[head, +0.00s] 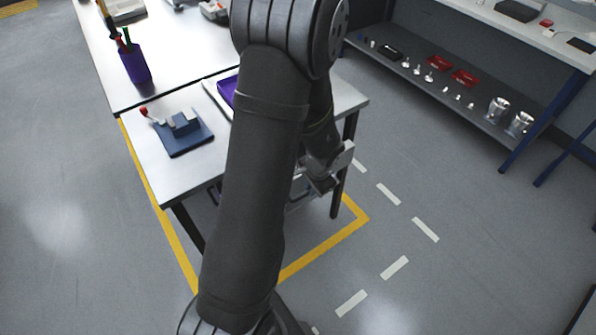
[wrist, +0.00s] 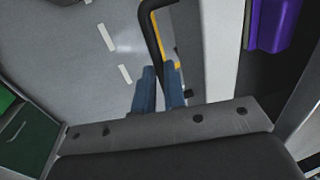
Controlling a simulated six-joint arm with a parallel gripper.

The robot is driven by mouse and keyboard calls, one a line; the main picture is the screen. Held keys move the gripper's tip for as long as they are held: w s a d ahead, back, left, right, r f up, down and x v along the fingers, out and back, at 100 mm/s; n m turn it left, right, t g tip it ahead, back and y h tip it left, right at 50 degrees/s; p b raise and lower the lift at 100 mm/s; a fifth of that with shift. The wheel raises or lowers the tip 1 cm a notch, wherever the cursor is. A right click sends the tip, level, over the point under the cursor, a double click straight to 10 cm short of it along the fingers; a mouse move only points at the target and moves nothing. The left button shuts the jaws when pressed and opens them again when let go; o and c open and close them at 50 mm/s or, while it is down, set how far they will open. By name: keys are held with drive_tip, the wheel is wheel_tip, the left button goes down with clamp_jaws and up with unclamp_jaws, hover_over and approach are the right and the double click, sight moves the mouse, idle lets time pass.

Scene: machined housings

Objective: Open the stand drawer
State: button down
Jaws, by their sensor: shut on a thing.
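The stand (head: 190,182) is a white-topped table with dark legs, left of centre in the head view. Its drawer is mostly hidden behind my arm, and I cannot tell how far it stands open. In the wrist view a black bent bar, the drawer handle (wrist: 146,22), runs down between the two blue fingers of my gripper (wrist: 159,88). The fingers are closed on the handle. In the head view my gripper (head: 322,184) is beside the stand, below its top, partly hidden by my arm.
A blue fixture block (head: 185,138) and a purple bin (head: 227,92) sit on the stand; the bin also shows in the wrist view (wrist: 270,22). A shelf unit (head: 465,110) with red boxes and metal parts stands at right. The floor between is clear.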

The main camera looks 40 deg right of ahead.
drive_tip(key=s, duration=1.1)
drive_tip(key=shift+s, duration=0.15)
drive_tip(key=c, duration=1.5)
unclamp_jaws()
drive_tip(key=shift+r, duration=0.15)
drive_tip(key=s+r, duration=0.3)
drive_tip(key=r, duration=1.3)
drive_tip(key=shift+s+r, duration=0.2)
drive_tip(key=shift+r, duration=0.2)
drive_tip(key=w+f, duration=0.3)
drive_tip(key=f, duration=1.4)
drive_tip(key=shift+w, duration=0.2)
drive_tip(key=shift+r, duration=0.15)
drive_tip(key=s+r, duration=0.3)
drive_tip(key=r, duration=1.1)
drive_tip(key=shift+r, duration=0.4)
